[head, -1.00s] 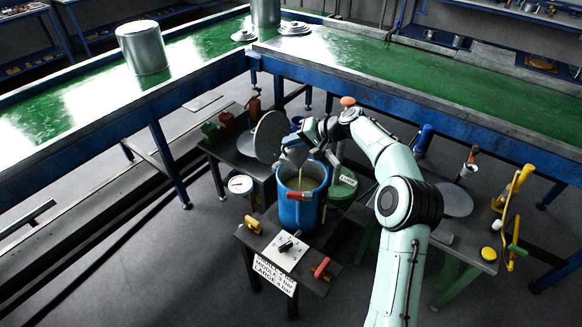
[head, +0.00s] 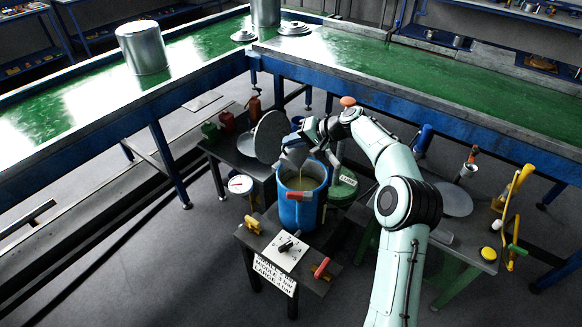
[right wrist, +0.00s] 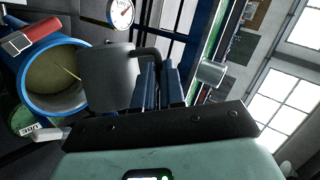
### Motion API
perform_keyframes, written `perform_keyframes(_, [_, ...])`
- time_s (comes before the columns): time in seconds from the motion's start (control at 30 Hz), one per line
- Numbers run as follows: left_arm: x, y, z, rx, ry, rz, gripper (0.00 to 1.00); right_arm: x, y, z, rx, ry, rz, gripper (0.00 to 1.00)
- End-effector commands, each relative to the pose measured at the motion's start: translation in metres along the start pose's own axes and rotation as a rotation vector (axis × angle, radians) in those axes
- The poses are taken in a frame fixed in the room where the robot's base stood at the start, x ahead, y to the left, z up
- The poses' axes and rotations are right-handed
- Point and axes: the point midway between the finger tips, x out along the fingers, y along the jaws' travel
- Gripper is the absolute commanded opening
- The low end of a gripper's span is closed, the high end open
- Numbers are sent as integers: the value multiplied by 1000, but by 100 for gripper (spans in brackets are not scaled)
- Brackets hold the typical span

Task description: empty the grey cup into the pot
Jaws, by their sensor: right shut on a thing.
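The blue pot (head: 298,210) stands open on a dark table, with cloudy liquid inside; it also shows in the right wrist view (right wrist: 85,104). My right gripper (head: 318,133) is above the pot's far rim, shut on the grey cup (head: 296,155). In the right wrist view the fingers (right wrist: 158,84) are around the handle of the cup (right wrist: 108,78). The cup is tilted over the pot, and a thin pale stream runs from it into the pot. The inside of the cup is hidden. My left gripper is not in view.
A round grey lid (head: 271,136) stands raised behind the pot. A white dial gauge (head: 240,185) is left of it, and a green pot (head: 343,186) is close on the right. A panel with a knob (head: 286,249) is in front.

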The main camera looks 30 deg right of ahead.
Motion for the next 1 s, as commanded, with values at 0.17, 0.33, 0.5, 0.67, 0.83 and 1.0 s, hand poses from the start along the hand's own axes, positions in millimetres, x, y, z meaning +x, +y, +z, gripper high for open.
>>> perform_keyframes(0.17, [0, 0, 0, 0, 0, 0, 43, -1, 0, -2, 5, -1, -3, 0])
perform_keyframes(0.33, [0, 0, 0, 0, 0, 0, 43, -3, 0, -5, 34, -18, -17, 0])
perform_keyframes(0.5, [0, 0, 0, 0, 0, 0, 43, -5, -1, -8, 54, -30, -25, 0])
perform_keyframes(0.67, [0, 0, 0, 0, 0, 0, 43, -5, -1, -8, 57, -32, -26, 0])
perform_keyframes(0.83, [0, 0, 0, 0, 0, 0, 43, -5, -1, -8, 56, -32, -26, 0])
perform_keyframes(1.0, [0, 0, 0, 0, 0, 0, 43, -5, -1, -8, 56, -32, -26, 0])
